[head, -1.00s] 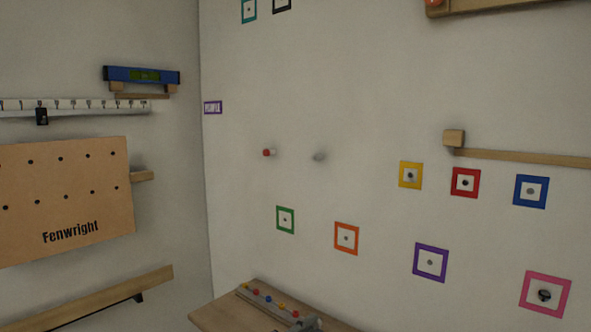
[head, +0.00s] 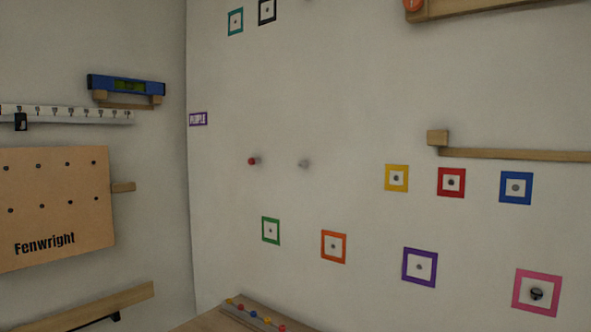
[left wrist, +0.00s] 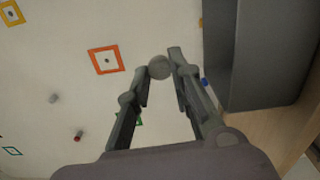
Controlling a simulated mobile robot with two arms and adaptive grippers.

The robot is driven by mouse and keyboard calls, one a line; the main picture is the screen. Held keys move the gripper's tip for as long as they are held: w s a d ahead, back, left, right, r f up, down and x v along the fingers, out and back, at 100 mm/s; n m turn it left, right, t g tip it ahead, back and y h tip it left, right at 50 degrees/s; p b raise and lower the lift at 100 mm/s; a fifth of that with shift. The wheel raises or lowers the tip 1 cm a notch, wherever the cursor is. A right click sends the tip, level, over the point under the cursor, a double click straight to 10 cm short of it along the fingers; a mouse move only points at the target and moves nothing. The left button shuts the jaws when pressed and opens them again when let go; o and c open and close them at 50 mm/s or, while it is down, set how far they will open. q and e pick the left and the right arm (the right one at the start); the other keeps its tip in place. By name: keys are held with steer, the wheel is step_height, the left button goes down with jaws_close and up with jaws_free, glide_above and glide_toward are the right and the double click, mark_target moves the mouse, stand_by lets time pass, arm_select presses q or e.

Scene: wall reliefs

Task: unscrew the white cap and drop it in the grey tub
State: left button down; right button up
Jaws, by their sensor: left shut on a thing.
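In the left wrist view my left gripper (left wrist: 166,62) is shut on a round pale grey piece that looks like the white cap (left wrist: 159,68), held at the fingertips. The grey tub (left wrist: 268,55) is large and close, just right of the fingertips; the cap appears outside it. A bare-looking pale stud (head: 304,164) stands out of the wall in the head view, right of a red-capped stud (head: 253,161). Both also show at the lower left of the left wrist view. No gripper shows in the head view; my right gripper is out of sight.
Coloured square frames, including a green one (head: 271,231) and an orange one (head: 333,246), are on the wall. A wooden shelf (head: 205,322) with several coloured knobs is at the bottom. A wooden ledge (head: 515,155) juts out at right.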

arm_select(q)
steer(key=c, duration=1.4)
jaws_free()
steer(key=shift+o, duration=0.2)
steer(key=v, duration=1.2)
